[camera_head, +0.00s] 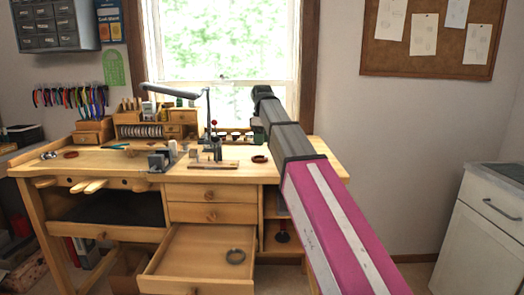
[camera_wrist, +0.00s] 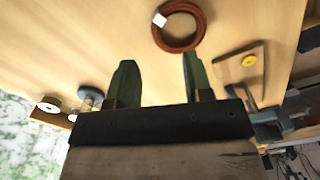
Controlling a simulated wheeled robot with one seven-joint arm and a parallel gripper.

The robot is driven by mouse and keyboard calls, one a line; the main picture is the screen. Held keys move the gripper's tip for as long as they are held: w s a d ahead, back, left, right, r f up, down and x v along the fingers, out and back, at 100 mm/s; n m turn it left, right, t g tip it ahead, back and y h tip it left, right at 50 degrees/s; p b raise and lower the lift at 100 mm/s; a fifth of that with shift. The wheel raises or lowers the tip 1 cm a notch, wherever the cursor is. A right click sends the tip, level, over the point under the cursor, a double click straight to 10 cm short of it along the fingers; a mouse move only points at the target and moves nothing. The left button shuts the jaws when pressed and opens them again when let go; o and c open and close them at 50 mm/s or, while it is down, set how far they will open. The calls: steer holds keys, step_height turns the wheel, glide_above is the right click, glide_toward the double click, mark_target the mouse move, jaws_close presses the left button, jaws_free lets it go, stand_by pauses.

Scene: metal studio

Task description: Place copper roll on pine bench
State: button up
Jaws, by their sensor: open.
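The copper roll (camera_wrist: 180,45), a reddish-brown coil with a white tag, lies flat on the light wooden top of the pine bench (camera_wrist: 75,40) in the wrist view. In the head view a small dark reddish coil (camera_head: 260,159), probably the same one, lies on the bench (camera_head: 245,176) beside my arm. My gripper (camera_wrist: 155,72) is open and empty. Its two green fingers stand apart with the roll beyond their tips, not between them. The gap down to the bench is hard to judge. In the head view my arm hides the fingertips.
Another reddish ring (camera_head: 70,154) lies at the bench's left. A vise-like tool (camera_head: 160,160) and a lamp (camera_head: 180,92) stand mid-bench. A white cabinet (camera_head: 478,235) stands right.

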step_height(320, 180, up, 6)
stand_by(0.4)
stand_by(0.4)
